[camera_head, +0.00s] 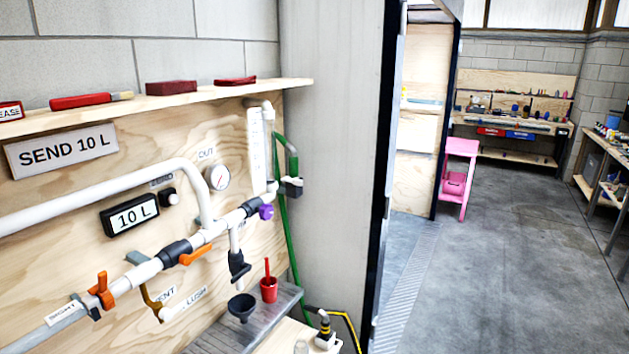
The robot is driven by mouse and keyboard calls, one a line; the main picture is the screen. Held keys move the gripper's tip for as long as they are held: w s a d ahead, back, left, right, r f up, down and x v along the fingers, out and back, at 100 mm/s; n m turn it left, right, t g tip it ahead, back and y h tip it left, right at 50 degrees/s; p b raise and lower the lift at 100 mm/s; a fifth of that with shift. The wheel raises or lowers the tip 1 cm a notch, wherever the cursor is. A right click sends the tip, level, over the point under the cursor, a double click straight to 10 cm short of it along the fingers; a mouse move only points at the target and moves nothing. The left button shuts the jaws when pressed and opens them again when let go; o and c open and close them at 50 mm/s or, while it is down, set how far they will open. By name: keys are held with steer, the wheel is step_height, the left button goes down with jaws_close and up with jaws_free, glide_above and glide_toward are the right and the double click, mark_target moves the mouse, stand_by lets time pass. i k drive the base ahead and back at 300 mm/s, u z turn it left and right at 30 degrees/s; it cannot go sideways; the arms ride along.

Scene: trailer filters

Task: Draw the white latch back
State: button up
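I cannot pick out a white latch for certain in the head view. A tall pale grey panel (335,150) with a dark edge (386,150) stands in the middle, and no latch shows clearly on it. White pipes (110,195) run along a plywood board (250,225) at the left, with orange valve handles (102,290) and a purple knob (266,211). My gripper is not in view.
A wooden shelf (150,99) above the pipes holds red items. A red cup (269,289) and a black funnel (242,306) are on a grey ledge below. Open concrete floor (500,260) lies right, with a pink stand (461,175) and workbenches beyond.

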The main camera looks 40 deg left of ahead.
mark_target(295, 180)
steer(key=i, duration=2.6)
steer(key=u, duration=2.7)
